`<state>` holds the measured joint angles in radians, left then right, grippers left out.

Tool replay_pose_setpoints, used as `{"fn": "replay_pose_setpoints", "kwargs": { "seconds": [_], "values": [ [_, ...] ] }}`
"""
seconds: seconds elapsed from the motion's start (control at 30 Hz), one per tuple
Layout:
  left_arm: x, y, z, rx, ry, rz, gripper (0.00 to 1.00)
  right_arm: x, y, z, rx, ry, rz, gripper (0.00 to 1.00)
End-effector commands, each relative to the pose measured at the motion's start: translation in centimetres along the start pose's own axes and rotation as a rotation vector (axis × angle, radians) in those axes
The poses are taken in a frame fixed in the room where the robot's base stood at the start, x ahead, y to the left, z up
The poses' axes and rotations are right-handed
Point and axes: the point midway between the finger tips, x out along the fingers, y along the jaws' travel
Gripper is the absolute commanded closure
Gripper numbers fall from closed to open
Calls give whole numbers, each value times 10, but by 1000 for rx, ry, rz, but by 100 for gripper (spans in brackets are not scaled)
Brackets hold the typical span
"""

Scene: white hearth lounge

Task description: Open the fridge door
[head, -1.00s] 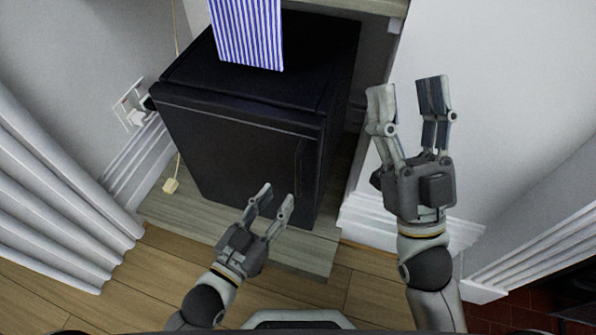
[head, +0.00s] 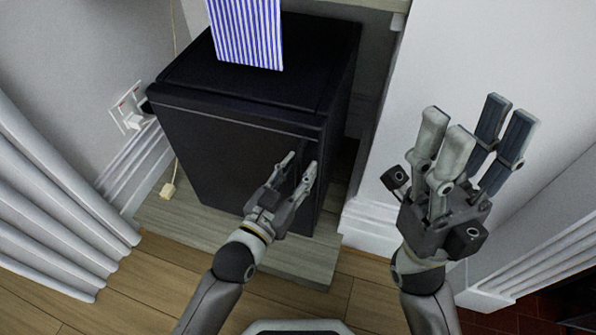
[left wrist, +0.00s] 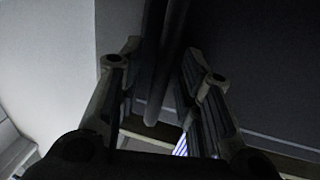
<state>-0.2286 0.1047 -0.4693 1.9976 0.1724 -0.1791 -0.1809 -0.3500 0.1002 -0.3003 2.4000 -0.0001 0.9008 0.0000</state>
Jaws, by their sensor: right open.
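The black fridge (head: 255,95) stands on the floor strip, and its front door (head: 215,150) looks closed. My left gripper (head: 301,160) is at the right side of the door front, its fingers open. In the left wrist view a dark vertical handle bar (left wrist: 162,65) runs between the two spread fingers of the left gripper (left wrist: 161,50), with gaps visible beside it. In the head view the left fingers partly hide the handle. My right gripper (head: 480,118) is open and empty, raised to the right of the fridge in front of the white wall.
A blue-and-white striped item (head: 246,35) rests on top of the fridge. A wall socket with a plug (head: 130,108) is at left, with a cord (head: 167,188) hanging near it. A white curtain (head: 50,210) hangs at far left. Wood floor (head: 165,275) lies in front.

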Motion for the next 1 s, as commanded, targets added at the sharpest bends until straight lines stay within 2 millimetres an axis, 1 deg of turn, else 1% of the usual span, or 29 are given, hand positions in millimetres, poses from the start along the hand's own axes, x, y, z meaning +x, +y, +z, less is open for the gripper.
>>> {"fn": "replay_pose_setpoints", "kwargs": {
  "seconds": [0.17,0.2,0.4,0.47,0.83,1.0],
  "values": [
    [0,0,0,0,0,0,67,0,0,0,0,1,0,48],
    [0,0,0,0,0,0,68,0,0,0,0,0,0,48],
    [0,0,0,0,0,0,94,0,0,0,0,0,0,48],
    [0,0,0,1,0,0,100,0,0,0,0,-1,0,48],
    [-1,0,0,1,0,1,100,1,0,0,0,-1,0,48],
    [-6,3,-1,2,-1,10,100,4,0,0,0,-1,0,48]
  ]
}}
